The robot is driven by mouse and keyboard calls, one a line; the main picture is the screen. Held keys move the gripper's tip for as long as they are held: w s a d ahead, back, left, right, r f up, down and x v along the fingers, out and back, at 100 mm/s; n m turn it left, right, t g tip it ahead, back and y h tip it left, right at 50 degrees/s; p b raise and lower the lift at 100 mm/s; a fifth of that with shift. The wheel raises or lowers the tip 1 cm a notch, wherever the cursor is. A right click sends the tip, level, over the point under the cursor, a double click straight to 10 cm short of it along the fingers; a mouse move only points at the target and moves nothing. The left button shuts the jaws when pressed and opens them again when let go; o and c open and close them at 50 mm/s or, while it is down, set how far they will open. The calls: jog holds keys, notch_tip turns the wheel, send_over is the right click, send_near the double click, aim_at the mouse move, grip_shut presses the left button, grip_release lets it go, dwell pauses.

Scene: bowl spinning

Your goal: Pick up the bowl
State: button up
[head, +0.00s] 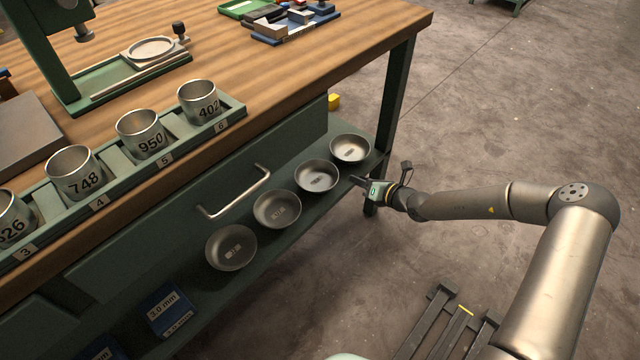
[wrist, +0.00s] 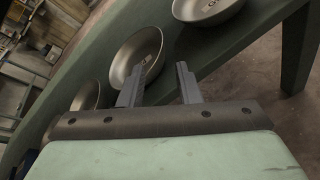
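Several shallow grey metal bowls with small labels inside stand upright in a row on the green lower shelf. In the head view they are the near bowl (head: 231,247), the second bowl (head: 277,209), the third bowl (head: 316,176) and the far bowl (head: 350,149). Which one the task means cannot be told. My gripper (head: 354,180) is at the shelf's outer edge, right of the third bowl and below the far one. In the wrist view my gripper (wrist: 161,68) is open and empty. Its left finger overlaps a bowl (wrist: 134,48); contact cannot be told.
The shelf (head: 285,247) lies under a wooden workbench (head: 285,55) with a drawer handle (head: 235,195) above the bowls. A table leg (head: 393,100) stands close to my gripper. Blue boxes (head: 170,310) sit nearer on the shelf. Open floor lies to the right.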

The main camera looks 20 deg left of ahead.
aim_at(334, 170)
jog(key=b+x, duration=0.1)
jog(key=x, duration=0.6)
jog(key=shift+d+b, duration=0.1)
jog(key=shift+b, duration=0.25)
jog(key=b+x, duration=0.2)
jog(key=x, duration=0.3)
jog(key=shift+f+b, duration=0.2)
jog(key=shift+b, duration=0.15)
jog(key=shift+r, duration=0.1)
grip_shut()
